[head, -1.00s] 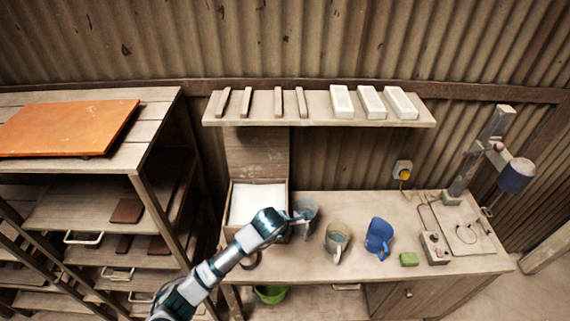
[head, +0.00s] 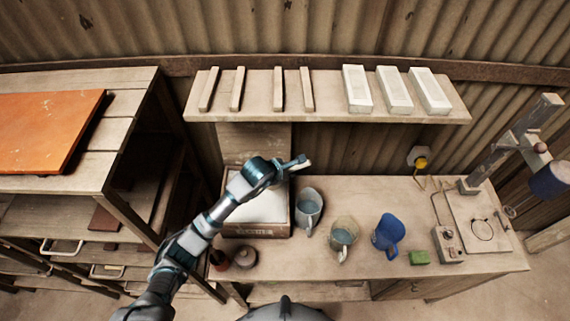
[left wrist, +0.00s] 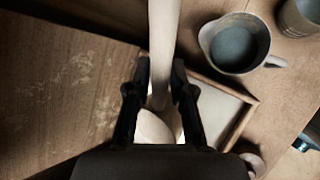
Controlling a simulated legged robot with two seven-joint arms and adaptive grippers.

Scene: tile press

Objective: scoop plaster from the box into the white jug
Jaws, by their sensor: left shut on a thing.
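My left gripper (head: 284,168) is above the plaster box (head: 262,231), near its back. In the left wrist view its fingers (left wrist: 160,92) are shut on the pale handle of a scoop (left wrist: 163,45). The rounded pale scoop head (left wrist: 153,128) shows below the fingers, partly hidden; I cannot tell whether it holds plaster. White plaster (head: 262,207) fills the box, partly hidden by my arm. A pale grey-white jug (head: 309,222) with liquid stands just right of the box; it also shows in the left wrist view (left wrist: 235,62). My right gripper is out of view.
A beige jug (head: 343,250) with liquid, a blue jug (head: 388,234) and a green sponge-like block (head: 419,257) stand farther right on the bench (head: 360,190). A shelf (head: 320,105) hangs above. A press stand (head: 500,155) is at the right, an orange board (head: 45,130) at the left.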

